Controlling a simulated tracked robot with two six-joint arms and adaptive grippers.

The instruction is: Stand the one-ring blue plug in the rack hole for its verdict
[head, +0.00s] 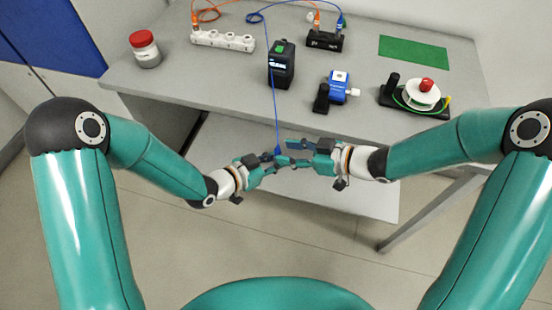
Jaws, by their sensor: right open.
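A blue plug (278,151) hangs on a thin blue cable between my two grippers, in front of the table's front edge. Its rings are too small to count. My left gripper (273,160) is shut on the plug near its fingertips. My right gripper (289,152) faces it from the right with its jaws open, its fingertips close to the plug; the small overlap hides whether they touch. The white rack (241,42) lies at the table's back left, with an orange plug (195,25) standing at its left end.
The grey table (205,85) carries a red-lidded jar (145,49), a black device (281,64), a blue device (338,87), a black socket box (324,41), a white reel (422,95) and a green mat (413,53). The blue cable (270,85) crosses the table.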

